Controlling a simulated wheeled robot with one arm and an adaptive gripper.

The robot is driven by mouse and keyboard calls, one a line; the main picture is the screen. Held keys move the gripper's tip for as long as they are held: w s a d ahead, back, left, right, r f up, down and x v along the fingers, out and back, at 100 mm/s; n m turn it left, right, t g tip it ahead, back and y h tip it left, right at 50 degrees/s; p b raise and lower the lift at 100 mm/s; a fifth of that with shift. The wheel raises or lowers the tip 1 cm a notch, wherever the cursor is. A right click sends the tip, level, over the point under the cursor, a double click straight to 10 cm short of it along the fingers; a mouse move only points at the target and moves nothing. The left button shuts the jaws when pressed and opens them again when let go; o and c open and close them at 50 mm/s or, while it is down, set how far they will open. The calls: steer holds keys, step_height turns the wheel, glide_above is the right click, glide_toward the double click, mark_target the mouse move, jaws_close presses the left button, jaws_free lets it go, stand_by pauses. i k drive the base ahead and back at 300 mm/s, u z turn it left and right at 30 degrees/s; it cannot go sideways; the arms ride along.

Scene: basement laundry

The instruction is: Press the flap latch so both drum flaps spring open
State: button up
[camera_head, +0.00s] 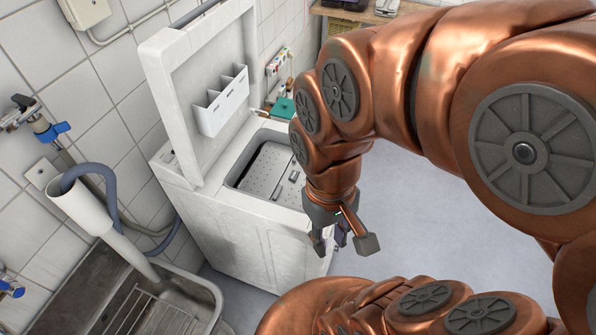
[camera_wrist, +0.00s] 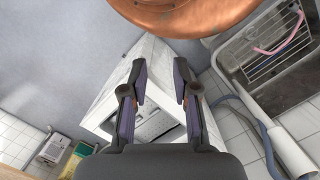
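The white top-loading washer (camera_head: 255,235) stands against the tiled wall with its lid (camera_head: 158,90) raised. In its top opening the perforated grey drum flaps (camera_head: 268,172) look shut. Small dark slots show near their right side; I cannot tell which part is the latch. My arm hides part of the opening's right side. My gripper (camera_head: 343,240) is open and empty, pointing down beside the washer's front right, apart from the flaps. In the wrist view my gripper (camera_wrist: 160,75) has its fingers spread, with the washer (camera_wrist: 107,103) behind them and the opening partly hidden.
A white dispenser tray (camera_head: 221,101) hangs inside the lid. A metal sink (camera_head: 205,285) with a wire rack (camera_head: 150,310) is at the lower left. A grey hose (camera_head: 107,185) enters a white pipe (camera_head: 80,205). A green-topped item (camera_head: 283,109) lies behind the washer. Floor at right is clear.

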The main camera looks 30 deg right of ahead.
mark_target(293, 175)
steer(key=z, duration=0.55)
steer(key=k, duration=1.3)
steer(key=u, duration=0.3)
steer(key=i, duration=0.7)
steer(key=u, duration=0.6)
steer(key=i, duration=0.75)
steer(key=z, duration=0.35)
